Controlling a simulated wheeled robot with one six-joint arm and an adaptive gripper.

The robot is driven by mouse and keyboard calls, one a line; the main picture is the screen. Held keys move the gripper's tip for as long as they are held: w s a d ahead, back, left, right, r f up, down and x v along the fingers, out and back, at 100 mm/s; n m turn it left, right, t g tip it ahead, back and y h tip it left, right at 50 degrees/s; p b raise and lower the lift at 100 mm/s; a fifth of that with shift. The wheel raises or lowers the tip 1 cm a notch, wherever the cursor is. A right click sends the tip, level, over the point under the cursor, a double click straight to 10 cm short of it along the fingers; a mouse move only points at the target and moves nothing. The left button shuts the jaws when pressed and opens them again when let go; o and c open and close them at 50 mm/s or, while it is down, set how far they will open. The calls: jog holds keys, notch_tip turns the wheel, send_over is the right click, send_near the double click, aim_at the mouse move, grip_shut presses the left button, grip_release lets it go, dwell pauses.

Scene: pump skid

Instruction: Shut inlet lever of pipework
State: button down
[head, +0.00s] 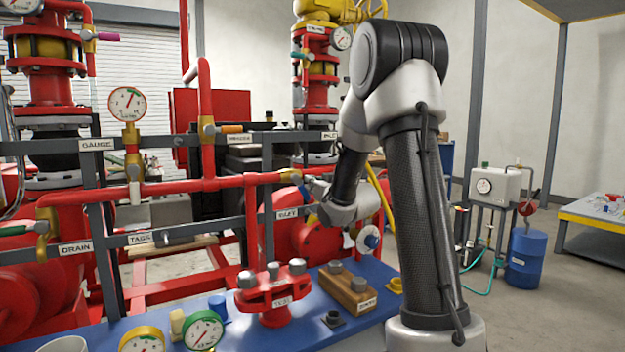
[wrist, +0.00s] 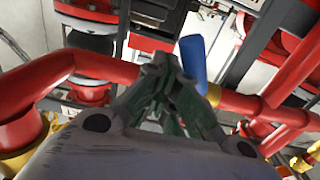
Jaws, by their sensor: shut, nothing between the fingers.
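The inlet lever has a blue handle (wrist: 193,60). In the wrist view it sticks up at a steep angle to the red pipe (wrist: 105,68), crosswise to it rather than along it. Its brass valve body (wrist: 213,95) shows just right of my gripper. In the head view, the brass valve (head: 290,176) sits on the red pipe above the INLET label (head: 288,213), with the handle mostly hidden by my gripper. My gripper (wrist: 166,62) is shut and empty, its fingertips just left of the blue handle. It also shows in the head view (head: 308,182). I cannot tell whether it touches the handle.
Other levers, orange (head: 231,129) and green (head: 14,230), sit on nearby pipes. A pressure gauge (head: 127,104) stands on the pipe to the left. A blue bench (head: 240,335) with loose parts lies below. Grey frame rails run close behind the pipe.

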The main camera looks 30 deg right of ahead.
aim_at(305, 194)
jog(key=shift+a+f, duration=0.5)
jog(key=shift+f, duration=0.35)
jog(key=shift+a+f, duration=0.65)
jog(key=shift+a, duration=0.2)
jog(key=shift+d, duration=0.65)
jog(key=s, duration=0.9)
jog(key=shift+d, duration=0.15)
